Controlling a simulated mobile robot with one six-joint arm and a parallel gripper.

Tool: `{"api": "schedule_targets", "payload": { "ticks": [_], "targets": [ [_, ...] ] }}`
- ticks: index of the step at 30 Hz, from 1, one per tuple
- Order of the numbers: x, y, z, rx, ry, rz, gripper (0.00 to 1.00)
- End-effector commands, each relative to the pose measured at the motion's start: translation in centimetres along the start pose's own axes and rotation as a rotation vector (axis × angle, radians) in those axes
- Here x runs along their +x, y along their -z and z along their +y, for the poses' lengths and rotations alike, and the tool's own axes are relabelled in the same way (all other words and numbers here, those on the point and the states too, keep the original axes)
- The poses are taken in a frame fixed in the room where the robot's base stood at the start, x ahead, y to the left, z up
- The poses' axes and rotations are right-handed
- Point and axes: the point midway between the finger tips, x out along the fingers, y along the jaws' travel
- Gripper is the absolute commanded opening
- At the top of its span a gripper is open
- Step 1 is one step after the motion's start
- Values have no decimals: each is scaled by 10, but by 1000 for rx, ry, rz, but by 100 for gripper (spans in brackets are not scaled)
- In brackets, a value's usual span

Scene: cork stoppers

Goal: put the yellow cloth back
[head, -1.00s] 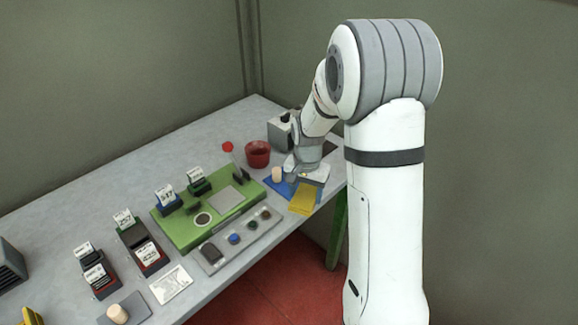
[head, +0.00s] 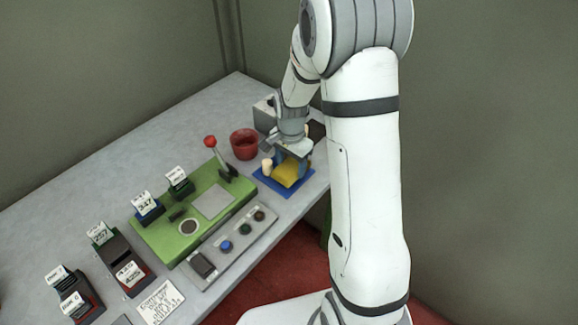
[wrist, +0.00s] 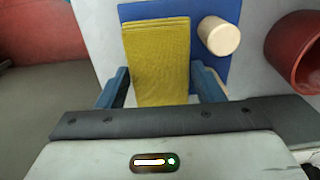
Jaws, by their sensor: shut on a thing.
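The folded yellow cloth (head: 286,176) is over the blue mat (head: 268,184) near the table's right edge. My gripper (head: 291,162) is shut on it, with the fingers on either side. In the wrist view the yellow cloth (wrist: 158,60) sits between the two blue fingers of my gripper (wrist: 162,82), and the blue mat (wrist: 213,8) shows behind it. I cannot tell whether the cloth touches the mat. A pale cork stopper (wrist: 219,36) stands on the mat close beside the cloth; it also shows in the head view (head: 267,168).
A red cup (head: 244,144) stands behind the mat, and a grey box (head: 264,112) beyond it. A green board (head: 183,225) with a red-knobbed lever (head: 211,142) and a grey button panel (head: 220,258) lie left. The table's front edge is close.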

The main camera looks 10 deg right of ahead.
Motion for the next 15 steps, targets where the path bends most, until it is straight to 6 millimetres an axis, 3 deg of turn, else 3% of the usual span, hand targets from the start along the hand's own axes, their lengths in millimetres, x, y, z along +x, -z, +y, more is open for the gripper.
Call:
{"api": "schedule_targets", "payload": {
  "ticks": [4, 15],
  "targets": [
    [17, 0, 0, -2, -1, -1, 43],
    [23, -1, -1, -3, 0, 0, 43]
  ]
}}
